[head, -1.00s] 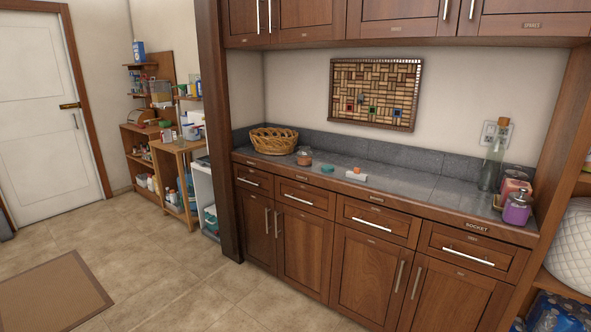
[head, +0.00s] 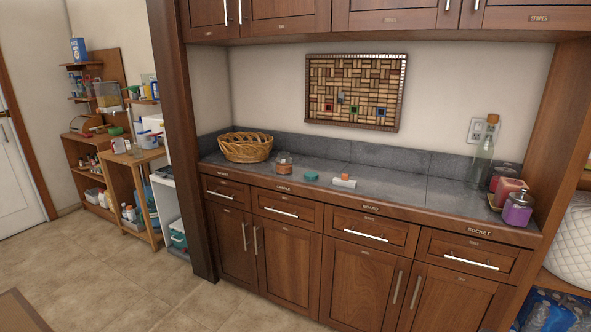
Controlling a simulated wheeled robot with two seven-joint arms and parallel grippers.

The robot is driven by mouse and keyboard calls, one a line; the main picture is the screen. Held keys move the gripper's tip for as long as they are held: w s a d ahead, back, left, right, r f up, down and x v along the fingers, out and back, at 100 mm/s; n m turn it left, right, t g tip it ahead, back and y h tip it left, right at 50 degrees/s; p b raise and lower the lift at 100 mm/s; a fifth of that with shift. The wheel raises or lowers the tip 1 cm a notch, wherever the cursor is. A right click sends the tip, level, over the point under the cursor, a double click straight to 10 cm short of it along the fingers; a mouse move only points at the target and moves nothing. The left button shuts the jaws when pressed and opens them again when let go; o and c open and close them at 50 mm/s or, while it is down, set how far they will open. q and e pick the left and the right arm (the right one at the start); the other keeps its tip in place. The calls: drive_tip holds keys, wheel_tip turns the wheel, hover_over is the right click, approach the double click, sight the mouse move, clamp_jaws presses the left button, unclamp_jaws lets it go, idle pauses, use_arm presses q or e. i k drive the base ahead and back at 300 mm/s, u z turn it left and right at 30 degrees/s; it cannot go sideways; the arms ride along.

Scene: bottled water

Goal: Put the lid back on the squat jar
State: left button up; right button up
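A small squat jar (head: 284,168) with a brownish-orange lower part stands on the grey counter (head: 400,195), right of the wicker basket. A flat teal round piece (head: 311,176), which looks like a lid, lies on the counter just right of the jar and apart from it. Whether the jar's top is open is too small to tell. Neither of my grippers is in view.
A wicker basket (head: 246,147) stands at the counter's left end. A white block with an orange piece (head: 344,181) lies right of the teal piece. A tall corked bottle (head: 483,155) and a purple jar (head: 518,208) stand at the right. The counter's middle is clear.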

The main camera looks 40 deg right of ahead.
sight(283, 163)
drive_tip(key=i, duration=3.55)
drive_tip(key=z, duration=2.2)
